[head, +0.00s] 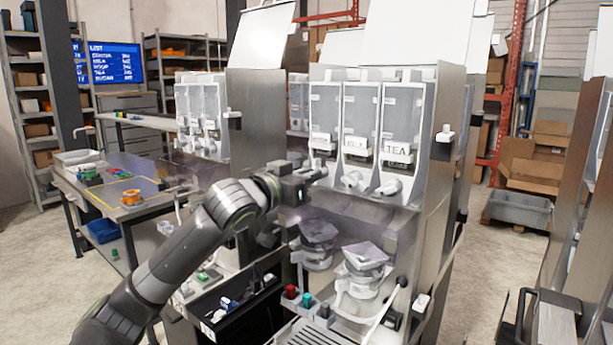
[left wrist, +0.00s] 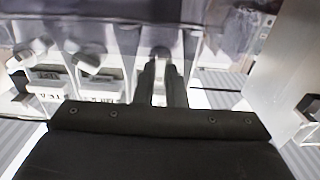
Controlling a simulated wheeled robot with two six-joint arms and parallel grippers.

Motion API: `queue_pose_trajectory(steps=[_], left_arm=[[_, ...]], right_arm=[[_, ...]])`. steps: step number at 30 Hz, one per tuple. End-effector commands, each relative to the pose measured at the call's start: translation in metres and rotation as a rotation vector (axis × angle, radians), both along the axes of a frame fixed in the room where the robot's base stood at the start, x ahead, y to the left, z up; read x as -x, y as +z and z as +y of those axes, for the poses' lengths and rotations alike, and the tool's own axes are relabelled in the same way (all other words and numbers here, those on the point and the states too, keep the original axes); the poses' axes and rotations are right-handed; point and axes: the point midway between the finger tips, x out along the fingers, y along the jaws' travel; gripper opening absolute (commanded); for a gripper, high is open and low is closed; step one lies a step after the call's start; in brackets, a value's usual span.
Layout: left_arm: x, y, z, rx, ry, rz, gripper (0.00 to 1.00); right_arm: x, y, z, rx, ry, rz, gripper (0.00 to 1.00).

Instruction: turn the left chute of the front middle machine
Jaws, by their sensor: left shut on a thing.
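The front middle machine (head: 432,225) has a row of three clear hoppers with white chutes under them. The labels of the middle and right hoppers read MILK and TEA. My left gripper (head: 311,175) is at the left chute (head: 319,164), under the left hopper (head: 324,108), and partly hides it. In the left wrist view, which shows the machine upside down, the fingers of my left gripper (left wrist: 162,72) are shut on the left chute (left wrist: 160,52). The middle chute (head: 353,180) and right chute (head: 389,187) are free beside it. My right gripper is not in view.
Below the chutes are white mixing parts (head: 365,262) behind a clear panel. Red and teal buttons (head: 298,293) are at the lower front. Another machine (head: 203,115) stands behind to the left, and a steel panel edge (head: 580,200) to the right.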

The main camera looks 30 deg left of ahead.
Motion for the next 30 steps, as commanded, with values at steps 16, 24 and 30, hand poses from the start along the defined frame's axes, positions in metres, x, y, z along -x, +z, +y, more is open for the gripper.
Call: queue_pose_trajectory(steps=[16,24,30], left_arm=[[0.000,-0.001,0.000,0.000,0.000,0.002,0.33],[0.002,-0.001,0.001,-0.002,0.001,0.001,0.33],[0.018,-0.002,0.003,-0.007,0.004,-0.002,0.33]], right_arm=[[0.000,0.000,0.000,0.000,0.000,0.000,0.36],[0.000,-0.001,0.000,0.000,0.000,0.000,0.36],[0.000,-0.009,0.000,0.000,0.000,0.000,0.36]])
